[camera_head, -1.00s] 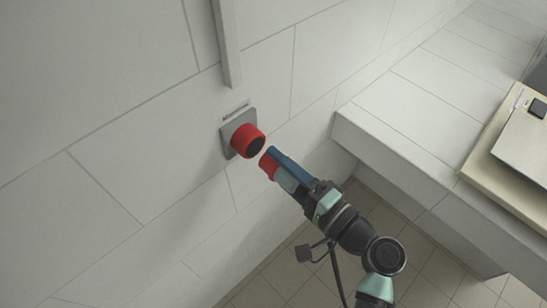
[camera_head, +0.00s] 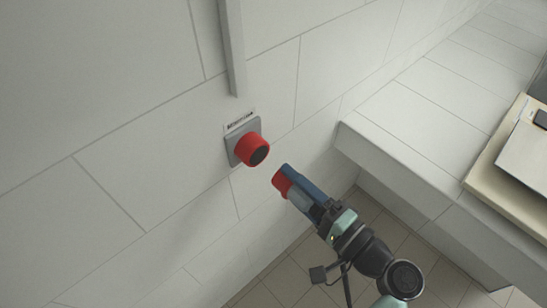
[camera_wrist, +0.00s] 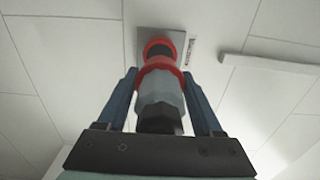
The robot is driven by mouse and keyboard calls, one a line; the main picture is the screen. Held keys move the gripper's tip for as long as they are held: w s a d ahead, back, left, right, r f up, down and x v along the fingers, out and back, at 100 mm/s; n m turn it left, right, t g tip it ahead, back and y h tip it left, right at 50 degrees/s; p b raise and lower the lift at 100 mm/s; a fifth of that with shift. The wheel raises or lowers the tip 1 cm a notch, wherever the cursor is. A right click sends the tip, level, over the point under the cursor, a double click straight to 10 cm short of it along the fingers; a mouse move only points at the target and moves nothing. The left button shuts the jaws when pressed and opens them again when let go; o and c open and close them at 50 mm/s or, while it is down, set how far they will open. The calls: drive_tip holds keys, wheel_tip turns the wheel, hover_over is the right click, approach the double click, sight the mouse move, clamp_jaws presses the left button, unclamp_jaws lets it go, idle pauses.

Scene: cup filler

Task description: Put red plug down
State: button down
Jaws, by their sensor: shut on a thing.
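My gripper (camera_head: 293,183) is shut on the red plug (camera_head: 281,182), which has a red front ring and a grey body. In the wrist view the plug (camera_wrist: 160,88) sits between the two blue fingers, its red end pointing at the wall. The red wall socket (camera_head: 252,147) has a dark round opening and sits on a grey plate (camera_head: 233,152). The plug is apart from the socket, below and to its right in the head view. In the wrist view the socket (camera_wrist: 160,44) shows behind the plug, partly hidden by it.
A white tiled counter (camera_head: 415,140) juts from the wall at the right. A beige tray (camera_head: 480,190) with a flat grey device lies on it. A vertical grey conduit (camera_head: 232,50) runs down the wall above the socket. The tiled floor below is open.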

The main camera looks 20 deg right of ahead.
drive_tip(key=shift+f, duration=0.1)
drive_tip(key=s+a+f+m+h, duration=0.1)
drive_tip(key=s+a+f+h, duration=0.15)
drive_tip(key=f, duration=0.35)
drive_tip(key=s+a+f+m+h, duration=0.1)
drive_tip(key=s+a+f, duration=0.15)
drive_tip(key=f, duration=0.25)
drive_tip(key=w+a+f+m+t+h, duration=0.1)
drive_tip(key=a+f, duration=0.3)
drive_tip(key=a, duration=0.6)
drive_tip(key=shift+w+a+f+m+h, duration=0.2)
drive_tip(key=shift+a+m+h, duration=0.25)
drive_tip(key=shift+h, duration=0.4)
drive_tip(key=shift+d, duration=0.25)
